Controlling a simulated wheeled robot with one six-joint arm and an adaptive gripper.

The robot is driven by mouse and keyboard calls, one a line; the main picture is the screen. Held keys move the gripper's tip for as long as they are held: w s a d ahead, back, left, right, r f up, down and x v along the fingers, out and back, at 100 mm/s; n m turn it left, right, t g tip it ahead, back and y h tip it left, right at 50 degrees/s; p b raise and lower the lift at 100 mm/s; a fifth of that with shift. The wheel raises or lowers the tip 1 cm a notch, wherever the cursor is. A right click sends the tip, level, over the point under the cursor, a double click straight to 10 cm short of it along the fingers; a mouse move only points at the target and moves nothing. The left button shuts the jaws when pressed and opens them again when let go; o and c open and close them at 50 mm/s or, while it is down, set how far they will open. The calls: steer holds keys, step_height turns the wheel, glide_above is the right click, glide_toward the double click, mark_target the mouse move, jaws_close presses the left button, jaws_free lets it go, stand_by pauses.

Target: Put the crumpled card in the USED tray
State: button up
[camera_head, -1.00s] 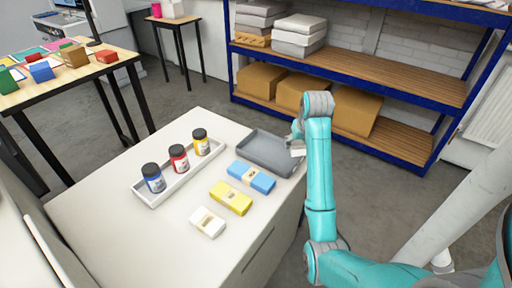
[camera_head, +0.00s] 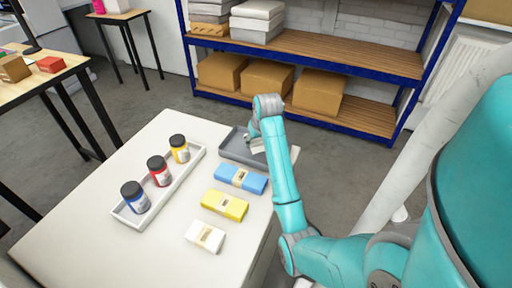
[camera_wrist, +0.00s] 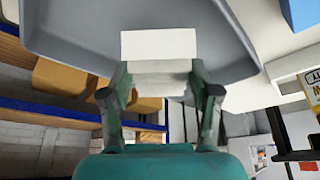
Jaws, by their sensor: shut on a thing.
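The grey tray (camera_head: 233,149) lies at the far right part of the white worktop. I cannot read any USED label on it. My gripper (camera_wrist: 160,78) is shut on a pale, flat-faced piece, which I take to be the crumpled card (camera_wrist: 158,45). In the head view the card (camera_head: 257,148) shows as a small pale patch at the tray's right side, partly hidden by my arm. In the wrist view the grey tray (camera_wrist: 75,35) lies beyond the card. I cannot tell whether the card touches the tray.
A white tray (camera_head: 128,216) holds blue, red and yellow jars. Blue (camera_head: 240,178), yellow (camera_head: 225,205) and white (camera_head: 205,236) blocks lie in a row before the grey tray. A blue-framed shelf (camera_head: 310,115) with boxes stands behind. A side table (camera_head: 40,82) stands left.

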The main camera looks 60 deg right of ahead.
mark_target(258, 144)
steer(key=shift+f, duration=1.75)
steer(key=shift+f, duration=0.15)
steer(key=o, duration=1)
steer(key=shift+c, duration=0.2)
